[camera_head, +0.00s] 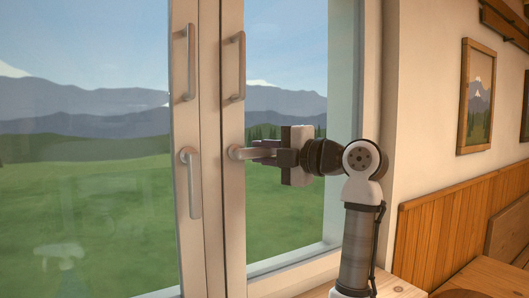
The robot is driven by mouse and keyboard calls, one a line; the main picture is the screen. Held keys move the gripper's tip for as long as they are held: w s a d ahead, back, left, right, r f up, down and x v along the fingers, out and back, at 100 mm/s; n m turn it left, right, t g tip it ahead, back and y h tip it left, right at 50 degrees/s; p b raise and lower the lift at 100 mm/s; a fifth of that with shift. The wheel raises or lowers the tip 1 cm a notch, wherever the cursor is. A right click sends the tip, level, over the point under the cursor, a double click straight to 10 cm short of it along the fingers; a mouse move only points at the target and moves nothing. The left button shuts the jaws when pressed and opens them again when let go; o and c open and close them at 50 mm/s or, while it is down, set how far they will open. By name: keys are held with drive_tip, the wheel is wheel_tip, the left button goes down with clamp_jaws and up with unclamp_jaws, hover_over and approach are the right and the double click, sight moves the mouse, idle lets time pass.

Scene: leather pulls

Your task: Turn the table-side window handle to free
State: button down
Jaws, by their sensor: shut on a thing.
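The window (205,50) has two tall sashes that meet in the middle, each with a grey lever handle. The lever of the right sash's handle (238,152), on the side nearer the wooden surface, points sideways to the right, about level. My gripper (265,152) has come in from the right and is shut on this lever. The fingers hide the lever's outer end. The left sash's handle (195,185) hangs straight down, apart from my gripper. Both sashes look closed in the frame.
Fixed vertical pull bars sit above the levers, one on the left sash (190,62) and one on the right sash (241,66). A wooden surface (400,288) lies at the lower right. A framed picture (476,97) hangs on the right wall above wood panelling (425,245).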

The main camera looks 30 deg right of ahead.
drive_tip(key=shift+r, duration=0.1)
drive_tip(key=c, duration=1.3)
unclamp_jaws()
drive_tip(key=shift+s, duration=0.1)
drive_tip(key=b+v, duration=0.3)
drive_tip(key=v, duration=1)
drive_tip(key=shift+s+d+b, duration=0.2)
drive_tip(key=shift+s+b, duration=0.15)
